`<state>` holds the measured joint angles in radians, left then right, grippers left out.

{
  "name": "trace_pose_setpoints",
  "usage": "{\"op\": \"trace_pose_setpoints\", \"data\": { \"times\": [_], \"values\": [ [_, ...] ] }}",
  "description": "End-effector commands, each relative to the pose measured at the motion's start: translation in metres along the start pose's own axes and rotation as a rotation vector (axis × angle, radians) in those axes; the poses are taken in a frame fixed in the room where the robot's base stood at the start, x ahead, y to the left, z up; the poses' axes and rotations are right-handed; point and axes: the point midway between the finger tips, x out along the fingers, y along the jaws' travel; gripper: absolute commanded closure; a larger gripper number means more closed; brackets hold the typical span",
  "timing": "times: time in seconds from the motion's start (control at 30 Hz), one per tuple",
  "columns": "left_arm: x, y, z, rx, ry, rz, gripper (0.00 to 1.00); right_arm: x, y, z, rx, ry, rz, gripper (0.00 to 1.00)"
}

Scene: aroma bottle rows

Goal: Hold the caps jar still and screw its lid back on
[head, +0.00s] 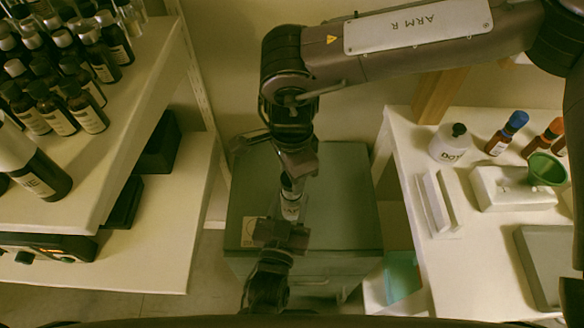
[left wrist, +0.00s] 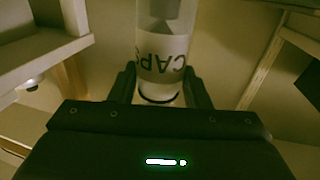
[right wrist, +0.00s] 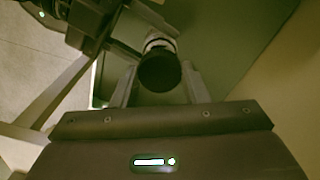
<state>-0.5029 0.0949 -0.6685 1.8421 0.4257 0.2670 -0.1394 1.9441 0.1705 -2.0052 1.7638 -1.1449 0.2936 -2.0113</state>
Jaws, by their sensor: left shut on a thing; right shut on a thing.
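The caps jar (head: 290,211), clear with a white label, is between the two grippers over the grey-green cabinet. My left gripper (head: 285,224) is shut on its body from the near side. In the left wrist view the jar (left wrist: 162,45) shows its CAPS label upside down between the fingers, its upper end cut off. My right gripper (head: 292,181) comes from the far side and is shut on the dark round lid (right wrist: 160,72). The lid is in line with the jar, at its mouth end. Whether the threads are engaged cannot be seen.
The cabinet (head: 345,215) stands below the grippers. At left, a shelf (head: 135,60) carries many dark bottles. At right, a white table (head: 480,265) holds a white bottle (head: 450,143), dropper-like bottles and a green cup (head: 546,170). Free floor is narrow around the cabinet.

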Motion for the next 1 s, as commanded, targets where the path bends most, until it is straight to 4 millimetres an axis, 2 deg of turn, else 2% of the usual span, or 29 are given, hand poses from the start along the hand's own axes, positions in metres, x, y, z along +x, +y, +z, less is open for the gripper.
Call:
{"op": "trace_pose_setpoints", "data": {
  "times": [0.53, 1.0],
  "values": [
    [0.000, 0.000, 0.001, 0.000, -0.001, 0.000, 0.98, 0.002, 0.000, 0.000, 0.000, 0.000, -0.001, 0.80],
    [0.000, 0.000, 0.000, 0.000, -0.001, 0.000, 0.98, 0.020, 0.000, 0.000, -0.002, 0.000, -0.002, 0.80]
  ]
}}
